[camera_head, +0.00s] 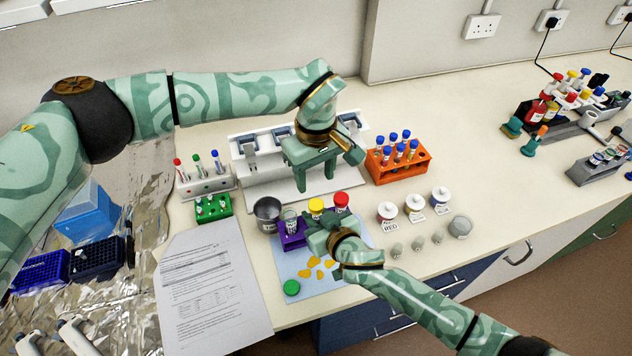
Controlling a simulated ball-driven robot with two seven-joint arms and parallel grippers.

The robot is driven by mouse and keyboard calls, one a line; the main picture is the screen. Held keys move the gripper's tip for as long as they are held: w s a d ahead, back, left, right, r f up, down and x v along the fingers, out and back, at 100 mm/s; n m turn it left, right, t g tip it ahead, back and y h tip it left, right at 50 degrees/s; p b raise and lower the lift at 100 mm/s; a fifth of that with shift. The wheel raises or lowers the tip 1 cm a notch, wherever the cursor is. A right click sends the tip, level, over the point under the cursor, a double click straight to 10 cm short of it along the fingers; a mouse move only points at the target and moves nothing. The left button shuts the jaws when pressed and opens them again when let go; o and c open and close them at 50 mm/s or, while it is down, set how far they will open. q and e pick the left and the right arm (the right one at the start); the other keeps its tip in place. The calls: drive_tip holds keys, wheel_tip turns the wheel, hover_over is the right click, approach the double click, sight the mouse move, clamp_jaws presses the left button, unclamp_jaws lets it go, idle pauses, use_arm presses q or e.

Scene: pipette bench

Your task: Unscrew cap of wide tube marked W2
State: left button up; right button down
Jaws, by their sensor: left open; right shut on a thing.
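A purple rack (291,241) stands on a light blue mat and is partly hidden by my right gripper. At its left is an open wide tube (290,218) with no cap. Beside it are a wide tube with a yellow cap (316,205) and one with a red cap (341,200). The W2 mark is too small to read. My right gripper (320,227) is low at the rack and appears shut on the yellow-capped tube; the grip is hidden. My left gripper (317,187) is open, fingers down, just above the yellow cap, apart from it.
A loose green cap (291,288) lies on the blue mat (315,281) near yellow pieces. A metal cup (267,211) is left of the rack. White lidded jars (415,205) stand right. An orange tube rack (398,171) and a white stand (248,168) are behind.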

sight(316, 204)
use_arm(q)
drive_tip(key=shift+f+m, duration=0.2)
drive_tip(key=shift+m, duration=1)
wheel_tip(316, 204, down, 8)
drive_tip(key=shift+r, duration=0.15)
